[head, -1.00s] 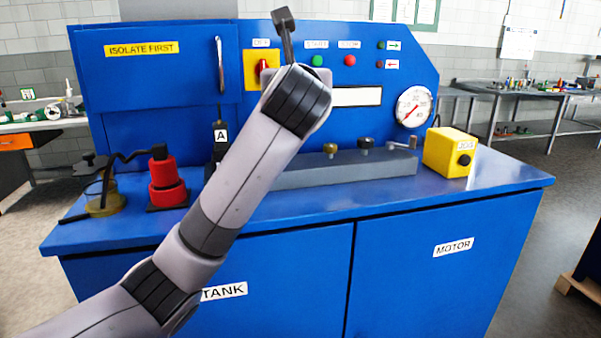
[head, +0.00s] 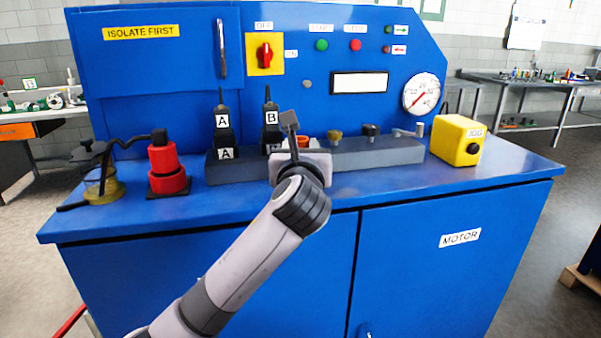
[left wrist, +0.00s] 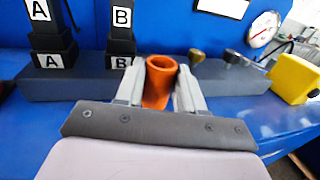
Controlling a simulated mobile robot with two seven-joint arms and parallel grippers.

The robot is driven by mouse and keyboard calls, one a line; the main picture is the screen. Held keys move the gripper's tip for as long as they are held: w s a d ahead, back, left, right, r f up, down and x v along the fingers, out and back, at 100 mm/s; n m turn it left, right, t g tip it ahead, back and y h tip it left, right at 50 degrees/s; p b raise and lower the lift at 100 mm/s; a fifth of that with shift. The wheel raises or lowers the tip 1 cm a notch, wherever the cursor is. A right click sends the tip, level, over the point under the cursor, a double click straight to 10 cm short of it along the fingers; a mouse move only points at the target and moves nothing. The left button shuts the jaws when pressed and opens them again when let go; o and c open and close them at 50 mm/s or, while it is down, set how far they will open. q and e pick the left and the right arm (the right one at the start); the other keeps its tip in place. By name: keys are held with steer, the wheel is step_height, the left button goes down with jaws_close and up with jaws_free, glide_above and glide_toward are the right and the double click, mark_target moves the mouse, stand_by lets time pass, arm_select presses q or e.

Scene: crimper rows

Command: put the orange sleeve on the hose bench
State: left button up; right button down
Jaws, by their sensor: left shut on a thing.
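The orange sleeve (left wrist: 160,82), a short hollow tube, stands between the two fingers of my left gripper (left wrist: 160,95) in the left wrist view. The gripper is shut on it, and the sleeve's open top shows. In the head view only a small bit of the sleeve (head: 304,141) shows past my left gripper (head: 301,150), in front of the grey block. Whether its base touches the blue top is hidden. My right gripper is not in view. I cannot tell which surface is the hose bench.
The blue machine (head: 110,226) carries a grey block (head: 385,155) with black A and B posts (head: 271,122), brass and black knobs. A red fitting (head: 166,166) stands left, a yellow JOG box (head: 458,140) right. Workbenches stand behind on the left (head: 40,128) and right (head: 515,87).

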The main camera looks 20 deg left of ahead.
arm_select(q)
steer(key=shift+f, duration=2.15)
steer(key=shift+f, duration=0.1)
steer(key=o, duration=1)
steer(key=shift+b, duration=0.3)
